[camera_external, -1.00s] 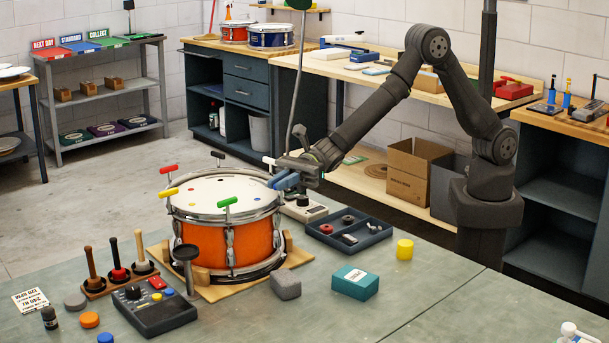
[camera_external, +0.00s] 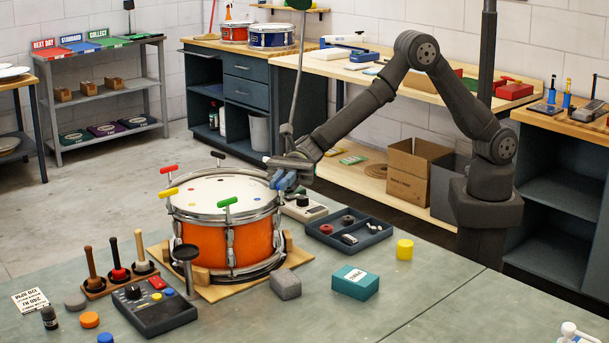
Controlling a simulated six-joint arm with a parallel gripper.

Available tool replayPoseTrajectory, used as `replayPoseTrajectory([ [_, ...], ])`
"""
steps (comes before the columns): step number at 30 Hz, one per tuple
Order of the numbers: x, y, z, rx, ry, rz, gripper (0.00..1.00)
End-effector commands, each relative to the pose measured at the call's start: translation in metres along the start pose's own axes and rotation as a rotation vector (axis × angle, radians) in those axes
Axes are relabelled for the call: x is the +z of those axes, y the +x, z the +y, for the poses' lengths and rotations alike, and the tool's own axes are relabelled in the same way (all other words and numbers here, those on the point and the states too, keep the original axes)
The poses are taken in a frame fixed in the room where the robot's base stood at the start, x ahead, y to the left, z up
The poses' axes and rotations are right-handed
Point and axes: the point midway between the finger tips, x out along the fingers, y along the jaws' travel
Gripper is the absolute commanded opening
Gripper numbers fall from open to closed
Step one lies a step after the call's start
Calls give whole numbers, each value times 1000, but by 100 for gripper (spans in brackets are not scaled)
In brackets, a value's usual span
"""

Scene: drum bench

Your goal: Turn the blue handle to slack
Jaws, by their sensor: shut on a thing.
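The orange drum (camera_external: 232,245) stands on a wooden base on the bench, its white head facing up. The blue handle (camera_external: 275,178) is at the right rim, mostly hidden by my gripper. My gripper (camera_external: 281,183) is over that right rim, shut on the blue handle. The exact angle of the handle cannot be told.
A grey tray of small parts (camera_external: 372,237) and a meter with a dark knob (camera_external: 303,205) lie to the right of the drum. A control box (camera_external: 150,312), a mallet stand (camera_external: 122,280), a grey block (camera_external: 286,284) and a teal box (camera_external: 355,282) are in front. The bench's right front is mostly clear.

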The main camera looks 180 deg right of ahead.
Motion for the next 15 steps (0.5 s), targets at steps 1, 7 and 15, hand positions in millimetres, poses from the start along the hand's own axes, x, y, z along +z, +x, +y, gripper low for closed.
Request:
replayPoseTrajectory([
  [1, 2, 0, 0, -1, -2, -2, 15],
  [7, 1, 0, 0, -1, -1, -1, 33],
  [15, 6, 0, 0, -1, -2, -2, 33],
])
